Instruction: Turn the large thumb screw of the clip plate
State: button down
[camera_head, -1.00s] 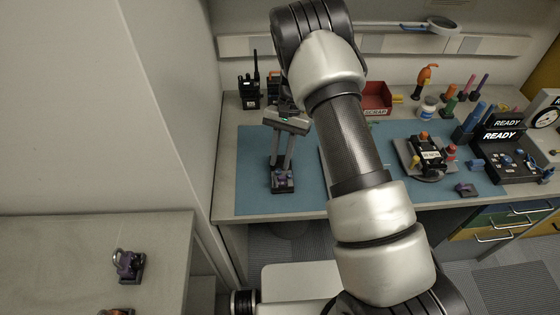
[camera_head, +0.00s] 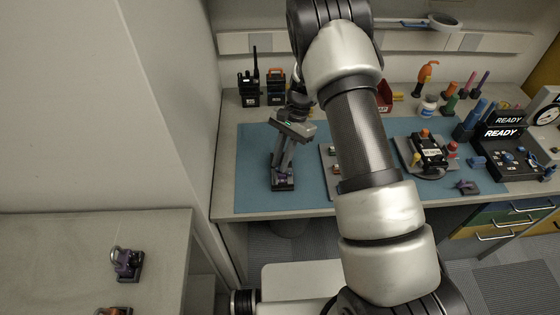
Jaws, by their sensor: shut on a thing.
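The clip plate (camera_head: 283,184) is a small dark block with purple parts, lying at the front left of the blue mat. My gripper (camera_head: 282,172) points down onto it and is shut on its upper part, which I take to be the large thumb screw. The fingers hide most of that screw, so its turn angle cannot be read. The gripper body is tilted above the plate.
The blue mat (camera_head: 248,185) is clear to the left of the plate. A grey tray (camera_head: 326,174) lies to its right, partly behind my arm. Handheld radios (camera_head: 249,90) stand at the back left. Another purple clip (camera_head: 127,263) lies on the left table.

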jog(key=shift+s+m, duration=0.1)
jog(key=shift+m, duration=0.5)
jog(key=c, duration=1.9)
grip_release()
jog(key=shift+c, duration=0.2)
jog(key=shift+r, duration=0.1)
jog(key=v, duration=1.7)
jog(key=shift+s+d+r, duration=0.15)
jog(key=shift+d, duration=0.1)
